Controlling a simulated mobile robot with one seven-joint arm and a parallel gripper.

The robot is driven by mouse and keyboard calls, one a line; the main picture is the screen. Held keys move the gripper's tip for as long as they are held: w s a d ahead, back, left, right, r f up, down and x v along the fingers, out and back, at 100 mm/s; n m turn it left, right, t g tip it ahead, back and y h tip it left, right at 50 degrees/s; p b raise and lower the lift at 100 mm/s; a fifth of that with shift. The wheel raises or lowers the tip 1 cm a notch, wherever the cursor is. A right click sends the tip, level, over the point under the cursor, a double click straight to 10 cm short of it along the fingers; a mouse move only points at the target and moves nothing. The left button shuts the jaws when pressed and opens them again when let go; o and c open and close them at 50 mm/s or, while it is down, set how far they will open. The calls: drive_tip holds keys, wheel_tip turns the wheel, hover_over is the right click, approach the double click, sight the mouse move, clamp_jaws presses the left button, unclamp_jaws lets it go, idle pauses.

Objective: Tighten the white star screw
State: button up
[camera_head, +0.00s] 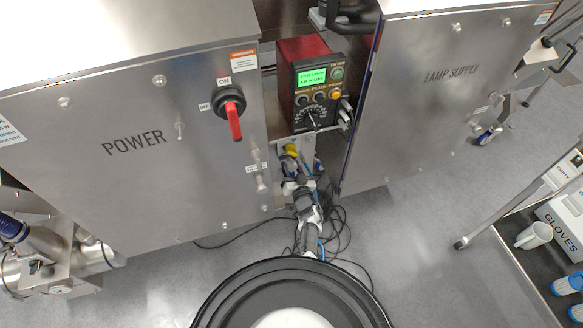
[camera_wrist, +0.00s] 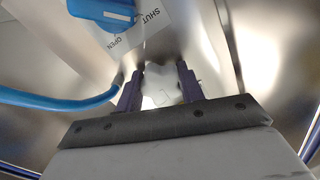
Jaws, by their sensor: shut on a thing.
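The white star screw (camera_wrist: 162,91) shows in the wrist view as a pale, washed-out lobed shape between my two fingers. My gripper (camera_wrist: 162,84) is shut on it, with one dark finger on each side. In the head view my arm reaches into the gap between the two steel cabinets, and my gripper (camera_head: 291,168) is small there. The screw cannot be made out in the head view.
A blue valve handle (camera_wrist: 105,12) with a SHUT/OPEN label (camera_wrist: 143,30) and a blue hose (camera_wrist: 60,99) are close to my gripper. The POWER cabinet (camera_head: 130,170) and LAMP SUPPLY cabinet (camera_head: 430,110) flank the gap. A red meter (camera_head: 312,85) stands above; black cables (camera_head: 338,235) lie on the floor.

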drive_tip(key=o, duration=1)
drive_tip(key=shift+s, duration=0.1)
drive_tip(key=p+v, duration=0.3)
drive_tip(key=v, duration=1)
drive_tip(key=shift+s, duration=0.3)
drive_tip(key=shift+d, duration=0.15)
